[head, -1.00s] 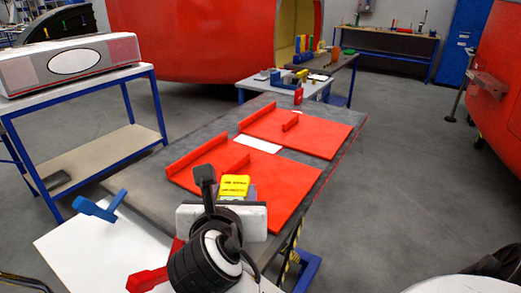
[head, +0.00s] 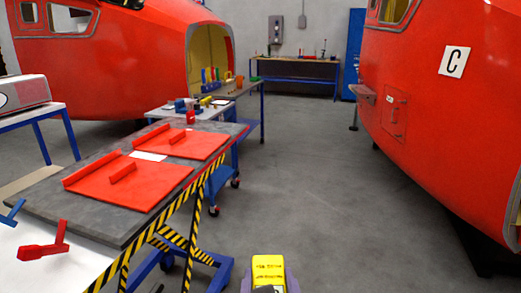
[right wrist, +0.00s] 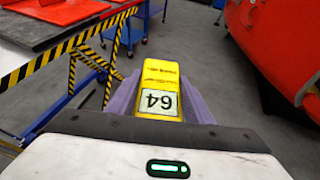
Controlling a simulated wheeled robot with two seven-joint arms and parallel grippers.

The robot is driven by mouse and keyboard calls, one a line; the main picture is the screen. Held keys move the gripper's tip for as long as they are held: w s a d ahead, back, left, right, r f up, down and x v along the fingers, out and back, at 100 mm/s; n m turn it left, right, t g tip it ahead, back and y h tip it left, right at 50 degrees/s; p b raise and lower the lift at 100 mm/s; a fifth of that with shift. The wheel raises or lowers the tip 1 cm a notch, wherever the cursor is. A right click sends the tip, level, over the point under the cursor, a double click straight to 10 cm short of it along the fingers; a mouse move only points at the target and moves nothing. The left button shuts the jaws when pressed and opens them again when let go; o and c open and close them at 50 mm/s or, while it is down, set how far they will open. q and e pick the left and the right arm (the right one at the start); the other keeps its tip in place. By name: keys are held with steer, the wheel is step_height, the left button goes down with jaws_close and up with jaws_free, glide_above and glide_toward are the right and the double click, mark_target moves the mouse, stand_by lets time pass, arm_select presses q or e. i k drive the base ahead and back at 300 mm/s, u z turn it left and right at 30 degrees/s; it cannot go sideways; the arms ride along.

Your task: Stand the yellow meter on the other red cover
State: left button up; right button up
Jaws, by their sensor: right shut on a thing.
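The yellow meter (head: 268,266) is held in my right gripper (head: 269,281) at the bottom edge of the head view. In the right wrist view the meter (right wrist: 160,72) sits between the purple fingers, its display reading 64 upside down. It is over the grey floor, right of the workbench and clear of it. Two red covers lie flat on the bench: a near one (head: 125,190) and a far one (head: 203,146). Each has a raised strip along its left side and a short red block. My left gripper is not in view.
The grey workbench (head: 30,200) has striped edges and blue legs. A red tool (head: 45,248) and a blue tool (head: 12,213) are at the lower left on a white surface. A large red nosecone (head: 440,110) stands at right. Open floor (head: 320,190) lies between.

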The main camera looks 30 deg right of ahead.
mark_target(209, 144)
steer(key=z, duration=1)
steer(key=i, duration=1.45)
steer(key=u, duration=1.15)
steer(key=i, duration=0.5)
steer(key=u, duration=0.5)
